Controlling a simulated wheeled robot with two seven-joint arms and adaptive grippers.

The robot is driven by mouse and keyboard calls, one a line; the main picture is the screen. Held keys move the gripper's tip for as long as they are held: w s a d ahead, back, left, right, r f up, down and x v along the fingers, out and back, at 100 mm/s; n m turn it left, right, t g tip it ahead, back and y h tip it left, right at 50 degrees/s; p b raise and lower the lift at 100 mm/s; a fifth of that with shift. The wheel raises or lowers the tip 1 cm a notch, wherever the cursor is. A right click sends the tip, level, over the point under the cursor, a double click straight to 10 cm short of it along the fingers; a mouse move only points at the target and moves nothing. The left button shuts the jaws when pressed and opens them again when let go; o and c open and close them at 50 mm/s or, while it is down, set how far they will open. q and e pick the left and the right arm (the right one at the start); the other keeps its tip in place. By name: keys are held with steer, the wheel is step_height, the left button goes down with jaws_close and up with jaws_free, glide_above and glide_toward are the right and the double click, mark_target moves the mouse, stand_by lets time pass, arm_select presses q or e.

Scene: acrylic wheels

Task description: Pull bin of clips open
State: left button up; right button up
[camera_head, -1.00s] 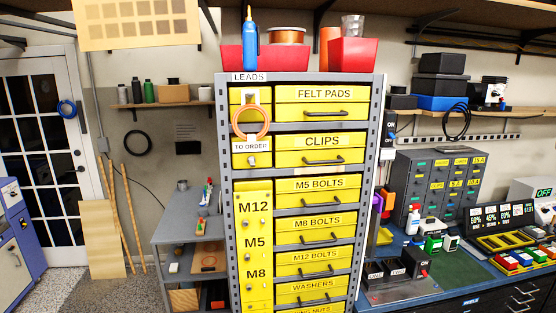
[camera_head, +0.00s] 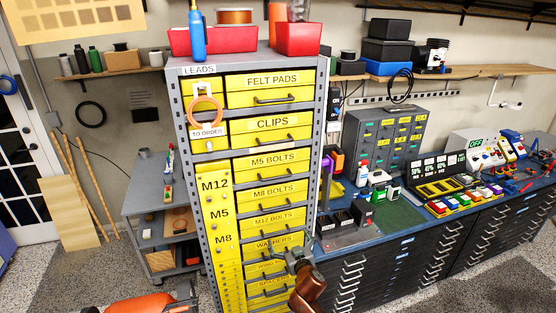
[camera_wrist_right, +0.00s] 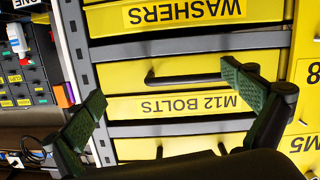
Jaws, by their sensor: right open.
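The yellow bin of clips (camera_head: 242,129), labelled CLIPS, is shut in the upper part of the tall grey cabinet, with a dark bar handle (camera_head: 274,143) on its front. My right gripper (camera_head: 292,255) is open and empty, low in front of the cabinet by the WASHERS drawer and well below the clips bin. In the right wrist view, upside down, its green-padded fingers (camera_wrist_right: 165,95) are spread before the M12 BOLTS drawer (camera_wrist_right: 215,102) and its handle.
The FELT PADS drawer (camera_head: 240,94) is above the clips bin and the M5 BOLTS drawer (camera_head: 245,165) below it. An orange ring (camera_head: 205,111) hangs left of them. Red bins (camera_head: 298,39) stand on the cabinet top. A workbench (camera_head: 385,222) extends right.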

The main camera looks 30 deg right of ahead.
step_height(320, 180, up, 21)
steer(key=a+t+p, duration=0.2)
steer(key=t, duration=0.1)
steer(key=m+t+h+p, duration=0.1)
steer(key=t+p, duration=0.1)
steer(key=t, duration=0.1)
glide_toward(277, 142)
steer(key=w, duration=0.3)
steer(key=shift+m+t, duration=0.3)
steer(key=x, duration=0.2)
steer(key=p+x, duration=0.1)
steer(key=x, duration=0.4)
steer(key=shift+s+d+r+p, duration=0.3)
steer(key=shift+s+d+r, duration=0.05)
steer(key=shift+d, duration=0.05)
steer(key=shift+w+d+r, duration=0.1)
steer(key=shift+w+d, duration=0.05)
steer(key=shift+w, duration=0.4)
steer(key=shift+c, duration=0.4)
steer(key=c, duration=1.4)
steer(key=shift+c, duration=0.3)
